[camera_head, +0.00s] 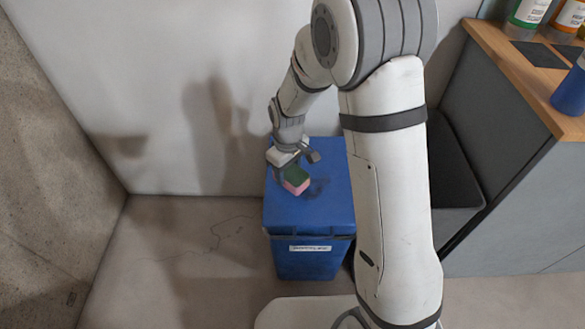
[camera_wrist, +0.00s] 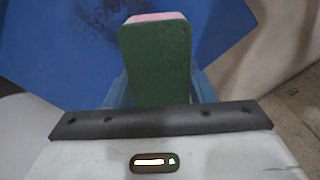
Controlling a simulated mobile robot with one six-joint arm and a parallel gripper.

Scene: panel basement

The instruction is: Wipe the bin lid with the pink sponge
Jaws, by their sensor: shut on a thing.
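The blue bin (camera_head: 312,257) stands on the floor with its blue lid (camera_head: 325,214) shut and a white label on its front. A dark smudge shows on the lid, and it also shows at the top of the wrist view (camera_wrist: 105,32). My gripper (camera_head: 287,171) is over the left part of the lid, shut on the pink sponge (camera_head: 299,187), which has a dark green side. In the wrist view the sponge (camera_wrist: 155,62) shows mostly its green face, with a pink edge at the far end. I cannot tell whether the sponge touches the lid.
A grey cabinet with a wooden top (camera_head: 520,62) stands at the right, holding bottles (camera_head: 528,12) and a blue object (camera_head: 572,90). A white wall (camera_head: 150,60) is behind the bin. The floor (camera_head: 170,250) left of the bin is clear.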

